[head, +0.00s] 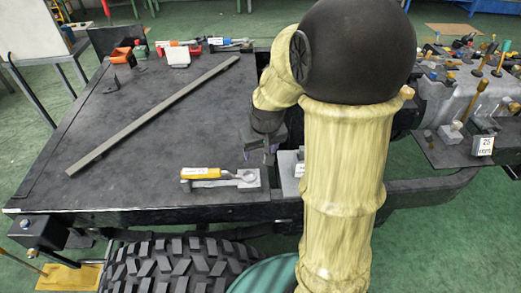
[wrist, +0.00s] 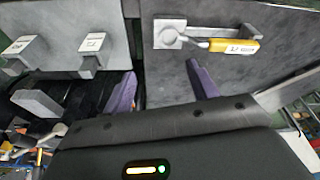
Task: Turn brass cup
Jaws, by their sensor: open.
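I cannot pick out a brass cup for sure in either view. A yellow-handled tool (head: 205,173) with a round grey end lies on a pale grey block (head: 240,183) near the front edge of the dark table. The tool also shows at the top of the wrist view (wrist: 235,46), on its block (wrist: 165,33). My gripper (head: 260,150) hangs just behind and to the right of this block in the head view. In the wrist view its two purple fingers (wrist: 161,80) stand apart with nothing between them. My arm hides part of the area to the right.
A long grey bar (head: 150,115) lies diagonally across the dark table (head: 110,185). Tools and red bins (head: 121,55) sit at its back. Labelled grey blocks (wrist: 93,45) show left in the wrist view. At right, a crowded bench (head: 450,95) holds several brass-coloured rods.

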